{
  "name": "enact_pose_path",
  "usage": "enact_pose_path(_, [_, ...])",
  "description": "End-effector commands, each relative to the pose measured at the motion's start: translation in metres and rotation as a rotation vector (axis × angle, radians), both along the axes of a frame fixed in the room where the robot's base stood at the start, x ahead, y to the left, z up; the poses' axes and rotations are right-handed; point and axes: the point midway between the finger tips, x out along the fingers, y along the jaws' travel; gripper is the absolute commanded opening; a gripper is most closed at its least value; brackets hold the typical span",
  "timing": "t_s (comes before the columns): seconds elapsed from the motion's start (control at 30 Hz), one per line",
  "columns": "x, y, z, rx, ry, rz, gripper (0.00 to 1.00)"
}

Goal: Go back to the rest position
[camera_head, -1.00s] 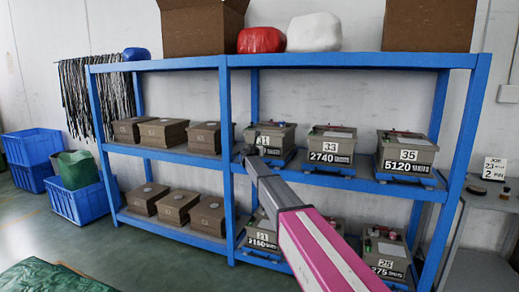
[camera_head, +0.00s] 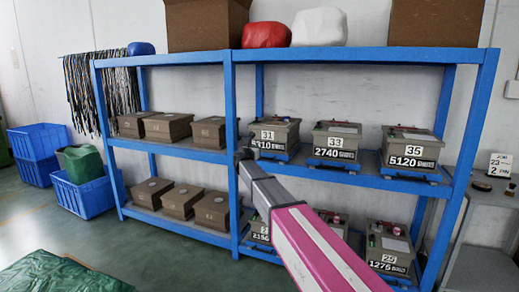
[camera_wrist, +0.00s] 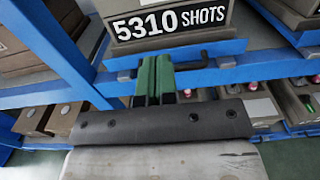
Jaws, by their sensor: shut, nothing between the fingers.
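My gripper (camera_head: 244,155) is at the end of my pink and grey arm, in front of the middle post of the blue shelving rack (camera_head: 232,110). It is shut and empty. In the wrist view its green fingers (camera_wrist: 154,78) are together, just below the front of a grey mould box labelled 5310 SHOTS (camera_wrist: 172,20). That box, number 31, also shows in the head view (camera_head: 275,135) on the middle shelf. I cannot tell whether the fingers touch the shelf edge.
Mould boxes 33 (camera_head: 336,140) and 35 (camera_head: 411,148) stand to the right on the same shelf. Brown boxes (camera_head: 167,127) fill the left bay. Blue crates (camera_head: 85,198) stand at left. A green sheet (camera_head: 60,274) lies front left. Floor (camera_head: 165,255) before the rack is clear.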

Motion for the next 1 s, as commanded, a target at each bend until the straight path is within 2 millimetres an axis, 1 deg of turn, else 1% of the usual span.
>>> enact_pose_path(0.07, [-0.01,-0.008,-0.007,0.036,0.005,-0.013,0.0])
enact_pose_path(0.17, [-0.025,-0.035,-0.029,0.155,0.018,-0.059,0.0])
enact_pose_path(0.27, [-0.05,-0.074,-0.065,0.355,0.032,-0.142,0.0])
enact_pose_path(0.3, [-0.063,-0.091,-0.081,0.445,0.037,-0.186,0.0])
enact_pose_path(0.37, [-0.083,-0.116,-0.106,0.586,0.041,-0.257,0.0])
enact_pose_path(0.4, [-0.097,-0.131,-0.122,0.678,0.041,-0.307,0.0])
enact_pose_path(0.47, [-0.119,-0.153,-0.145,0.813,0.039,-0.39,0.0])
enact_pose_path(0.5, [-0.136,-0.167,-0.162,0.902,0.035,-0.45,0.0])
enact_pose_path(0.57, [-0.161,-0.186,-0.184,1.037,0.027,-0.546,0.0])
enact_pose_path(0.6, [-0.179,-0.198,-0.2,1.124,0.019,-0.614,0.0])
enact_pose_path(0.67, [-0.207,-0.214,-0.221,1.254,0.001,-0.724,0.0])
enact_pose_path(0.7, [-0.228,-0.224,-0.236,1.337,-0.012,-0.805,0.0])
enact_pose_path(0.77, [-0.259,-0.237,-0.256,1.46,-0.038,-0.932,0.0])
enact_pose_path(0.8, [-0.281,-0.244,-0.268,1.54,-0.059,-1.023,0.0])
enact_pose_path(0.83, [-0.298,-0.249,-0.278,1.599,-0.075,-1.095,0.0])
enact_pose_path(0.87, [-0.315,-0.253,-0.286,1.654,-0.094,-1.17,0.0])
enact_pose_path(0.9, [-0.338,-0.257,-0.297,1.725,-0.121,-1.272,0.0])
enact_pose_path(0.97, [-0.371,-0.261,-0.31,1.818,-0.166,-1.43,0.0])
enact_pose_path(1.0, [-0.392,-0.262,-0.318,1.871,-0.197,-1.533,0.0])
